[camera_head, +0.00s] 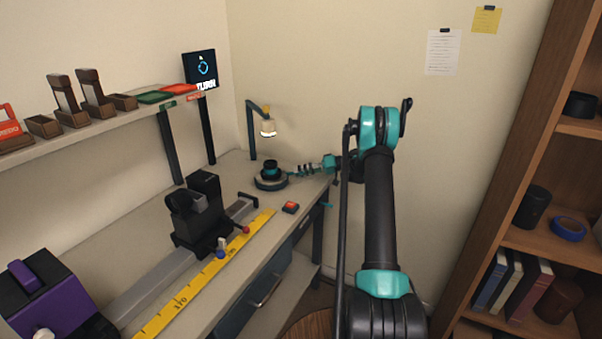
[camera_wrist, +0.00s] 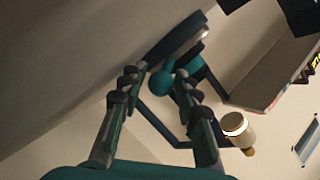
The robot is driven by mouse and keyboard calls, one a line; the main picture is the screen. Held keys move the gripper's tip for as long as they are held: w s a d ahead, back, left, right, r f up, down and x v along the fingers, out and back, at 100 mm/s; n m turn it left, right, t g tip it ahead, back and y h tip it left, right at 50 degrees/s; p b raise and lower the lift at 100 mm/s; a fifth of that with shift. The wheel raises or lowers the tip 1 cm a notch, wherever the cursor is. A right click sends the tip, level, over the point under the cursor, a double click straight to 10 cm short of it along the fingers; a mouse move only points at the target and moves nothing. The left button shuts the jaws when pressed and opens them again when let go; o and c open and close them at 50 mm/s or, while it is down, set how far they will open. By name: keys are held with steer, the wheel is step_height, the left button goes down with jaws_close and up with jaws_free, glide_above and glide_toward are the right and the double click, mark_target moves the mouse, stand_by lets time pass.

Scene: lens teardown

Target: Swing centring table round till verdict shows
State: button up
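The round grey centring table (camera_head: 271,184) stands at the far end of the bench, with a dark and teal lens part (camera_head: 270,168) on top. In the wrist view the table's dark disc (camera_wrist: 178,38) is seen tilted from close by. A teal ball knob (camera_wrist: 160,83) shows at its edge. My gripper (camera_head: 291,175) reaches the table's right side. In the wrist view my gripper (camera_wrist: 160,73) has its fingertips apart, one on each side of the knob; contact is unclear. A dark screen (camera_head: 201,69) shows a blue ring and lettering that seems to read "TURN".
A lamp (camera_head: 267,127) stands behind the table. A red-topped box (camera_head: 290,207) and a yellow ruler (camera_head: 205,272) lie nearer, beside a black device on a rail (camera_head: 198,215). A shelf (camera_head: 100,120) runs along the left wall. A bookcase (camera_head: 525,150) stands at right.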

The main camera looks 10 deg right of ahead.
step_height(320, 180, up, 10)
stand_by(0.7)
